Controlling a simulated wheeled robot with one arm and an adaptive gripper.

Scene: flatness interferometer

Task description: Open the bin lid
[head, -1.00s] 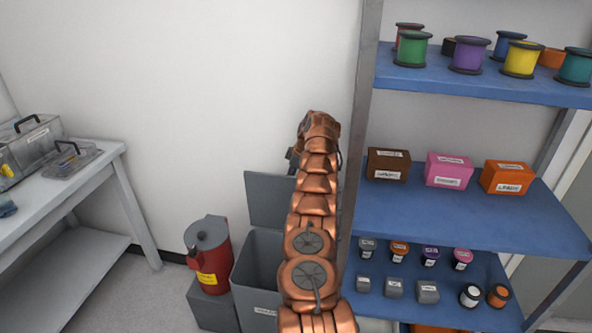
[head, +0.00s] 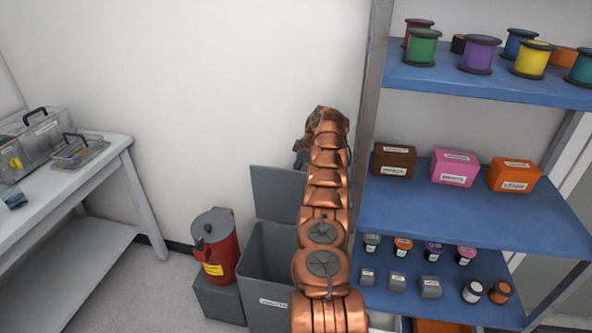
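The grey bin (head: 266,262) stands on the floor against the back wall, left of the blue shelf unit. It has a white label on its front, and its right side is hidden behind my copper-coloured arm. Its lid (head: 277,192) stands upright at the back, so the bin is open, and part of its dark inside shows. My gripper (head: 300,152) is only partly seen at the far end of my arm, above the lid near the shelf post. Its fingers are too hidden to tell open from shut.
A red container with a grey lid (head: 222,261) sits on a grey block (head: 218,298) left of the bin. The shelf unit (head: 440,210) on the right holds spools, boxes and small jars. A white table (head: 95,160) with clear cases stands at left. Floor between is clear.

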